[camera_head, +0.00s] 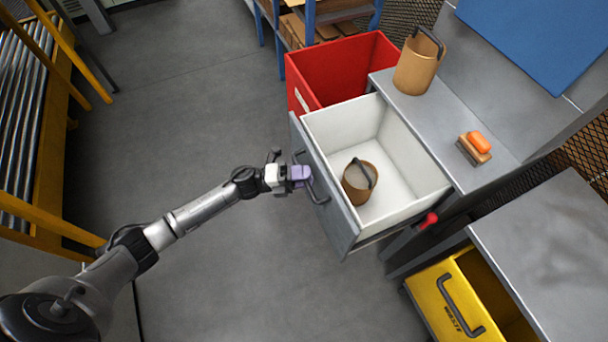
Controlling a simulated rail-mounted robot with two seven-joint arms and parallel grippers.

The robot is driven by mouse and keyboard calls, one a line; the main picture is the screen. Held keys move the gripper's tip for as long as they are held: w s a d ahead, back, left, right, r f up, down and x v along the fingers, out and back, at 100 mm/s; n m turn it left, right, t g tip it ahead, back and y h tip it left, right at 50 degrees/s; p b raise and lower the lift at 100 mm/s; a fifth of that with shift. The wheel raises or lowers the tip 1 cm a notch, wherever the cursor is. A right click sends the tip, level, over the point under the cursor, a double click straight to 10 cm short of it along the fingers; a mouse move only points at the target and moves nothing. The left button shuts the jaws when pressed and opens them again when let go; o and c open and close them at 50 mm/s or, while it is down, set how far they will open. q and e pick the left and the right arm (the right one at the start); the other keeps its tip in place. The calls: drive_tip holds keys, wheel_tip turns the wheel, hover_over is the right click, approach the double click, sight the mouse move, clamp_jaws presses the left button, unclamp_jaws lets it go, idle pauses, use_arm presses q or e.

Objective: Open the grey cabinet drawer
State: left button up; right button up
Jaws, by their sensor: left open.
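The grey cabinet drawer (411,158) stands pulled well out from under the grey cabinet top (451,129), showing its white inside. A tan bucket-like container with a dark handle (356,190) sits in it, near the front panel. The drawer's dark bar handle (318,186) is on the grey front panel. My left gripper (305,174) is open at this handle, its fingertips close to or around the bar. I cannot tell whether they touch it. My right gripper is not in view.
A red bin (336,62) stands just behind the drawer. A second tan container (416,66) and an orange-topped brush (477,146) are on the cabinet top. A yellow waste bin (436,300) is at lower right. The floor left of the drawer is clear.

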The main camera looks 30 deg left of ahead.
use_arm(q)
drive_tip(key=p+v, duration=0.1)
drive_tip(key=v, duration=1.2)
drive_tip(key=shift+s+a, duration=0.2)
drive_tip(key=shift+a, duration=0.1)
